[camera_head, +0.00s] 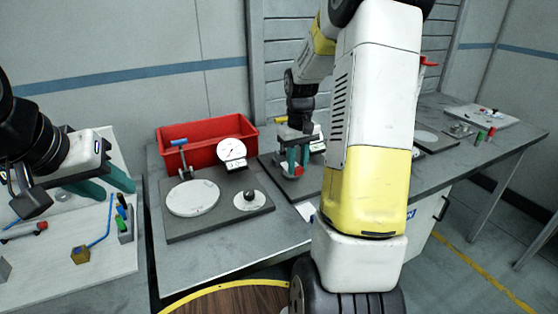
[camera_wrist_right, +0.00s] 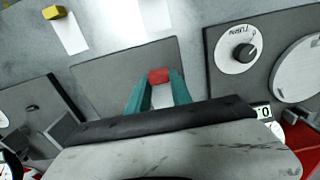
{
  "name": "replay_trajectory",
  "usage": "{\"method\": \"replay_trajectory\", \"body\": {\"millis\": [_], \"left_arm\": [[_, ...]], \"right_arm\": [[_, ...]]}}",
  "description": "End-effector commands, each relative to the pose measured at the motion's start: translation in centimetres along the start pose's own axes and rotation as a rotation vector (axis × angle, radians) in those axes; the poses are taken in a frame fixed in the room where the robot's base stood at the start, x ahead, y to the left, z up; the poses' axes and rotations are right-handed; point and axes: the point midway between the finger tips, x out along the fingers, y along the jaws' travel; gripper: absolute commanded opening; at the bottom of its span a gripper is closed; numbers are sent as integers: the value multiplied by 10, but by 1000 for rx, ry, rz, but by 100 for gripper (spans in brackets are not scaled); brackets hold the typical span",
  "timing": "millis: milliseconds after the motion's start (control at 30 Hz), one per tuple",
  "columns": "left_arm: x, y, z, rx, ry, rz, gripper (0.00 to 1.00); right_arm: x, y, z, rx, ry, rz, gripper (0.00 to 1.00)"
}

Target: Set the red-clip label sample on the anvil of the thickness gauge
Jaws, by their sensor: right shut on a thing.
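My right gripper (camera_head: 293,165) is shut on the red clip (camera_head: 299,170) of a label sample, over the middle grey station. In the right wrist view, the red clip (camera_wrist_right: 158,76) sits between the teal fingertips (camera_wrist_right: 158,90), with the white label (camera_wrist_right: 162,97) between the fingers. The middle station's grey base (camera_wrist_right: 110,75) lies beneath; it has a dial (camera_head: 318,140), partly hidden by my arm. I cannot tell whether the sample touches the base, or which station is the thickness gauge; the anvil is hidden. My left gripper (camera_head: 108,184) is open and empty over the left bench.
The left station has a large white disc (camera_head: 193,198), a knob (camera_head: 249,200) and a dial (camera_head: 232,150). A red bin (camera_head: 205,141) stands behind. A yellow clip (camera_wrist_right: 54,12) with a white label lies near the middle base. Another station (camera_head: 425,138) stands at right.

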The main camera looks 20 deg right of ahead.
Motion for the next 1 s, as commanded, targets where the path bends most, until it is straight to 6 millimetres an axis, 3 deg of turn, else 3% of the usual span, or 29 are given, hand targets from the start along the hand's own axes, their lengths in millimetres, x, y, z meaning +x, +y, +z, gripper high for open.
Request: {"method": "replay_trajectory", "body": {"millis": [100, 233, 367, 600, 967, 1000], "left_arm": [[0, 0, 0, 0, 0, 0, 38], [0, 0, 0, 0, 0, 0, 38], [0, 0, 0, 0, 0, 0, 38], [0, 0, 0, 0, 0, 0, 38], [0, 0, 0, 0, 0, 0, 38], [0, 0, 0, 0, 0, 0, 38]], "right_arm": [[3, 9, -22, 0, -1, -1, 0], [4, 14, -34, 0, -1, -1, 0], [9, 15, -36, 0, -2, -1, 0], [39, 14, -36, -1, -2, -2, 0], [42, 14, -36, -1, -1, -1, 0], [42, 15, -36, -1, -1, 0, 34]]}}
